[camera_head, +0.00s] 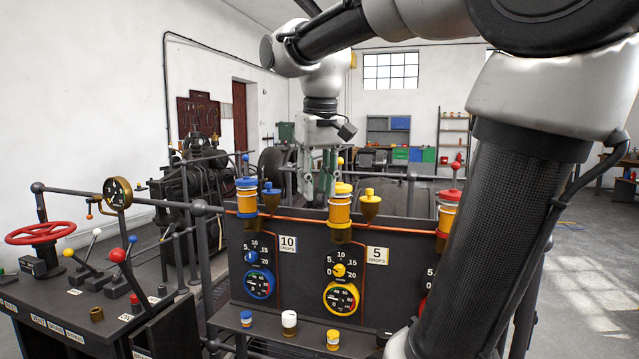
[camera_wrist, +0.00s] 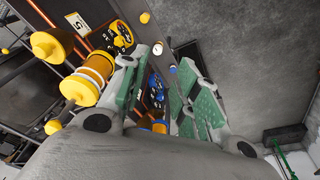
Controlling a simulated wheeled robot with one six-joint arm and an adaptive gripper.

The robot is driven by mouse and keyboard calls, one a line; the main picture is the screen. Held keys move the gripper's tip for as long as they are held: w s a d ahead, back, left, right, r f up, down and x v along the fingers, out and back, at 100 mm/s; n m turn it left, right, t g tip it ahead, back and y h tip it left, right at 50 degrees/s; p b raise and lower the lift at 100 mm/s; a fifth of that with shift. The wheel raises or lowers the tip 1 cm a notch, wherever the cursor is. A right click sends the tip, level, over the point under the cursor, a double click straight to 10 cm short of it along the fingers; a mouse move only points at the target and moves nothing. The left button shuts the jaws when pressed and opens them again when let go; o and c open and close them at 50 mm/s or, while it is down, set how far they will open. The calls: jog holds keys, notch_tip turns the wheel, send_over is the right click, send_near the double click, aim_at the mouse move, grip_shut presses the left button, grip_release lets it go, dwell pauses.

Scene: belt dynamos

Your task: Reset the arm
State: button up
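My gripper (camera_head: 319,190) hangs from my arm above the top of the dark machine panel (camera_head: 300,262), between the blue-topped oiler (camera_head: 247,197) and the yellow-topped oiler (camera_head: 340,206). In the wrist view, its two green-padded fingers (camera_wrist: 160,75) stand apart, with the panel and its blue dial showing between them. Nothing is held. A yellow oiler (camera_wrist: 88,80) shows to the left of the fingers there. My arm link covers part of the red oiler (camera_head: 447,205) and the panel's right side in the head view.
Small jars in blue (camera_head: 246,319), white (camera_head: 289,322) and yellow (camera_head: 333,340) stand on the ledge below the panel. A console with a red handwheel (camera_head: 40,233) and levers stands at left. Open floor (camera_head: 590,280) lies to the right.

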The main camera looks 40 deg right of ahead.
dwell(0.3)
jog(key=s+a+f+n+t, duration=0.1)
jog(key=s+f+t, duration=0.1)
jog(key=s+f, duration=0.9)
notch_tip(320, 180, down, 3)
jog(key=shift+a+r+n+y, duration=0.2)
jog(key=shift+a+n+y, duration=0.1)
jog(key=shift+a+y, duration=0.1)
jog(key=shift+s, duration=0.1)
